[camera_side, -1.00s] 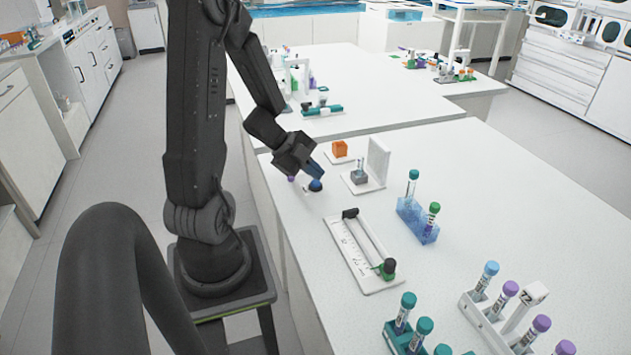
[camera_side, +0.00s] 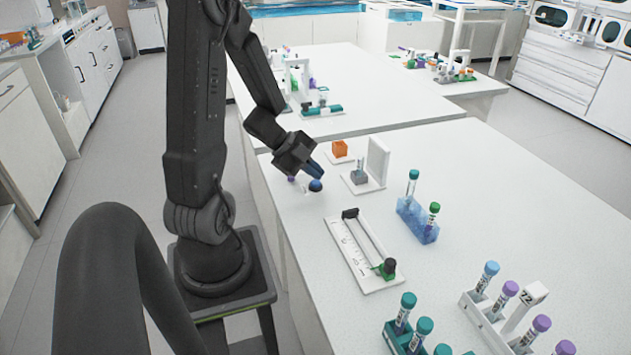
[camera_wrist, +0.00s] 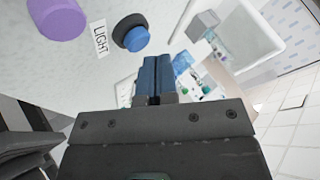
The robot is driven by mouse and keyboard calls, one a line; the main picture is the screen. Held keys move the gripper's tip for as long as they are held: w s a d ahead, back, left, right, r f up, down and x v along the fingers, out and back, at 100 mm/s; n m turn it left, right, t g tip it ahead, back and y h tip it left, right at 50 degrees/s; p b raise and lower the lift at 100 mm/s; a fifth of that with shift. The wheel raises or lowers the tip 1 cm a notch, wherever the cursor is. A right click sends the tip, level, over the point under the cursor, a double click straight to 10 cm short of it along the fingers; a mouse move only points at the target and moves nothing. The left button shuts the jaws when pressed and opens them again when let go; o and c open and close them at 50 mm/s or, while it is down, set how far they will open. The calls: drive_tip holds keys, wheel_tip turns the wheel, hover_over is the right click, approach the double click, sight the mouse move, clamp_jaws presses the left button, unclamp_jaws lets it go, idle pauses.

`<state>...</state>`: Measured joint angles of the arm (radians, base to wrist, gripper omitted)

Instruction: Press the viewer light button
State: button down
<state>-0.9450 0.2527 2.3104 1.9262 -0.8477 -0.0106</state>
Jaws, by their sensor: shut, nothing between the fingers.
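The blue light button (camera_side: 315,185) sits on the white bench near its left edge, just in front of my fingertips in the side view. In the wrist view the round blue button (camera_wrist: 135,38) has a dark base, and a LIGHT label (camera_wrist: 100,38) lies to its left. My gripper (camera_side: 316,169) is shut and empty, tilted down above and behind the button. In the wrist view my blue fingertips (camera_wrist: 156,62) are together, just below and right of the button. A small gap seems to lie between them and the button, though contact is hard to judge.
A purple cap-like object (camera_wrist: 62,15) lies left of the label. A white viewer stand (camera_side: 377,160) with a grey block and an orange block (camera_side: 340,149) stand close by. A white slide track (camera_side: 350,255) and a blue tube rack (camera_side: 415,222) are nearer the camera.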

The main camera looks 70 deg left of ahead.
sight(315, 183)
drive_tip(key=shift+f, duration=0.1)
idle(0.5)
drive_tip(key=shift+f, duration=0.4)
idle(0.3)
drive_tip(key=shift+r, duration=0.5)
drive_tip(key=shift+r, duration=3)
